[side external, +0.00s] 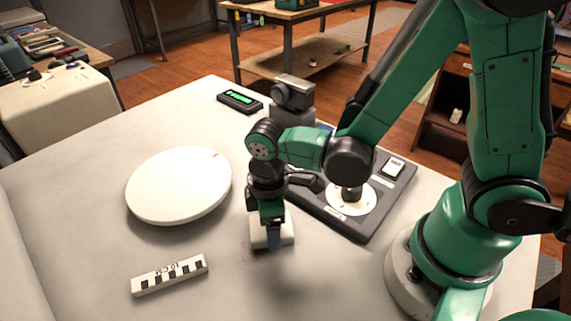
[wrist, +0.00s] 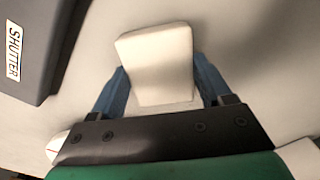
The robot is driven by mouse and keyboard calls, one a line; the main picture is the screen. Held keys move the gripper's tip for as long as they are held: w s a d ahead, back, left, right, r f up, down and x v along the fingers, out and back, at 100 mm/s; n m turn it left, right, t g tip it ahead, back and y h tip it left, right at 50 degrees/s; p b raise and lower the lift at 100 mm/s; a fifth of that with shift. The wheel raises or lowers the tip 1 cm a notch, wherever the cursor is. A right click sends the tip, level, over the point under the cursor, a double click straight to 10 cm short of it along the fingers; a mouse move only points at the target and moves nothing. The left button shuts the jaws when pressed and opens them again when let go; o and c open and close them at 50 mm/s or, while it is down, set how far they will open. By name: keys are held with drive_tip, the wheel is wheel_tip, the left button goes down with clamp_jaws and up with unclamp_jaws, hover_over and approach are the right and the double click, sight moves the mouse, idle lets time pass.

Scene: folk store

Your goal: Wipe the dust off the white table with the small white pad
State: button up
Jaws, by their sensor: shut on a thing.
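The small white pad (side external: 258,232) is at the middle of the white table (side external: 75,215), below my wrist. My gripper (side external: 272,240) points down and is shut on the pad, with a blue finger showing in front of it. In the wrist view the pad (wrist: 158,60) sits between the two blue fingers, one on each side. The pad is at or very near the table top; I cannot tell if it presses on it. A faint dark patch lies on the table in front of the pad; I cannot tell whether it is dust or shadow.
A round white disc (side external: 180,185) lies left of my gripper. A dark panel (side external: 374,228) is close on the right. A small green display (side external: 240,101) stands at the back. The front middle is clear.

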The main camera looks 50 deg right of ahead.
drive_tip(key=shift+d, duration=1.25)
wheel_tip(320, 180, up, 2)
drive_tip(key=shift+s+d, duration=0.1)
drive_tip(key=shift+s, duration=0.05)
drive_tip(key=shift+r, duration=3)
drive_tip(key=shift+f, duration=0.1)
